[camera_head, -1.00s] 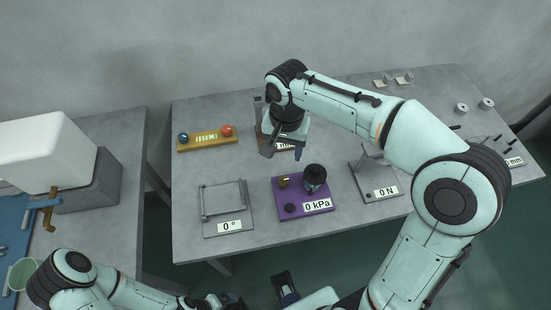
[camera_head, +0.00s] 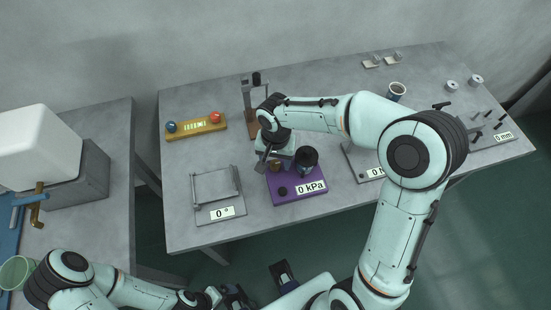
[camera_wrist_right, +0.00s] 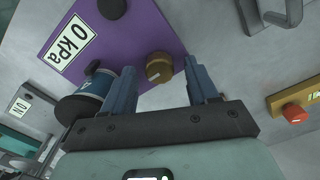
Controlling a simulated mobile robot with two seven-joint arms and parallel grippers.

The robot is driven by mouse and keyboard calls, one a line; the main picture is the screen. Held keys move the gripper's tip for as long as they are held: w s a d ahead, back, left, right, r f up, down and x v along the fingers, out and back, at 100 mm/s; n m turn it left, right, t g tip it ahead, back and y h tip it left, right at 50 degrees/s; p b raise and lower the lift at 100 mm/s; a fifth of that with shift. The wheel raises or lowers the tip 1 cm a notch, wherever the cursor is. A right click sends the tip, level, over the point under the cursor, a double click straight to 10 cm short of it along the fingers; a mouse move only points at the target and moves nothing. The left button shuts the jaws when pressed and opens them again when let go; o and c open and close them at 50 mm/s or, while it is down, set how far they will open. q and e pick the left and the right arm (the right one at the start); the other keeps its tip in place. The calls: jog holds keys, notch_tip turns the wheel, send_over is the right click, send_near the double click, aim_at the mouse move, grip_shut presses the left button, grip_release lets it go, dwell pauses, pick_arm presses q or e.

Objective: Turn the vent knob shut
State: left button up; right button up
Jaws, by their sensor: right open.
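The purple base (camera_head: 308,196) with a "0 kPa" label stands at the table's front middle; it also shows in the right wrist view (camera_wrist_right: 115,42). It bears a brass knob (camera_wrist_right: 159,67), a small black knob (camera_wrist_right: 111,8) and a blue and black cylinder (camera_wrist_right: 88,97). I cannot tell which knob is the vent knob. My right gripper (camera_wrist_right: 161,86) is open, its blue fingers pointing at the brass knob, which shows in the gap just beyond the tips. In the head view the right gripper (camera_head: 274,161) partly covers that knob. My left gripper (camera_head: 233,296) is low and partly hidden.
A hinged plate marked "0 °" (camera_head: 216,187) lies left of the purple base. A yellow block with blue and red balls (camera_head: 197,127) and a stand (camera_head: 250,104) are behind.

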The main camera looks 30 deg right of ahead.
jog(key=c, duration=1)
jog(key=shift+c, duration=0.2)
jog(key=shift+n, duration=0.3)
jog(key=n, duration=0.3)
jog(key=shift+a+n, duration=0.1)
jog(key=shift+n, duration=0.3)
jog(key=n+p, duration=0.1)
jog(key=n, duration=0.3)
jog(key=shift+n, duration=0.3)
jog(key=n+p, duration=0.1)
jog(key=n, duration=0.3)
pick_arm(q)
jog(key=shift+w+r+p, duration=0.25)
jog(key=shift+w+r, duration=0.1)
jog(key=shift+r, duration=0.5)
jog(key=shift+w+r+p, duration=0.2)
jog(key=shift+w+r, duration=0.1)
jog(key=shift+r, duration=0.5)
pick_arm(e)
jog(key=shift+a+n, duration=0.1)
jog(key=shift+n, duration=2.3)
